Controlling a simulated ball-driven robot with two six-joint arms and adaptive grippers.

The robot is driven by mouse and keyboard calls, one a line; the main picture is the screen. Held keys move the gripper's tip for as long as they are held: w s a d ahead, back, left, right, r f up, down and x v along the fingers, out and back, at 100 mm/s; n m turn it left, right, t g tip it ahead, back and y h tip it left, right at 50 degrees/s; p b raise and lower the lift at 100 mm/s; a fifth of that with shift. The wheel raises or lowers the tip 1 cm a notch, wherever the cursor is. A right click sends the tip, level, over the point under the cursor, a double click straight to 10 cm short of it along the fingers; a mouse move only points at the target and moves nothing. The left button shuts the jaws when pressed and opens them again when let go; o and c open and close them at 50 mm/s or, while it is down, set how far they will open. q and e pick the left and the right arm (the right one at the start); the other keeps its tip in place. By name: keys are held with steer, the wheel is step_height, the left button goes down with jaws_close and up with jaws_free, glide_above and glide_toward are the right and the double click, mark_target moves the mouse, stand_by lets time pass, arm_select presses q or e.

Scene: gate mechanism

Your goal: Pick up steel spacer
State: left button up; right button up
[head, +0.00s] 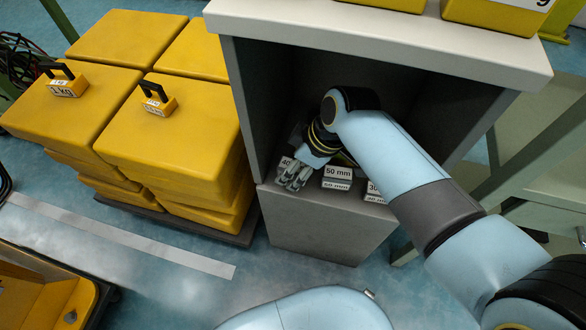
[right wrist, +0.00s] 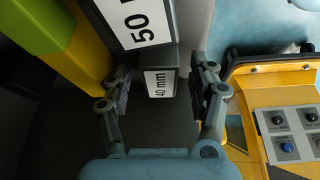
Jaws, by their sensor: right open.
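Grey steel spacers with white labels stand at the front of the cabinet's lower shelf. The 50 mm spacer (head: 338,172) is in the middle, and a 30 mm one (head: 374,188) is to its right. The 40 mm spacer (head: 286,162) is at the left, partly hidden by my right gripper (head: 293,180). In the right wrist view, my right gripper (right wrist: 165,82) is open, with the 40 mm spacer (right wrist: 160,84) between and just beyond its fingertips. The 50 mm spacer (right wrist: 142,22) is just above it there. I cannot tell whether a finger touches either. My left gripper is not in view.
The grey cabinet (head: 365,35) has a top overhanging the shelf, and its side wall is close left of my gripper. Stacked yellow weights (head: 175,125) stand left of it. A yellow panel with buttons (right wrist: 290,125) is at right in the wrist view.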

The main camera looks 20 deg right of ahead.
jaws_close()
steer(key=shift+r, duration=0.1)
stand_by(0.4)
steer(key=shift+r, duration=0.1)
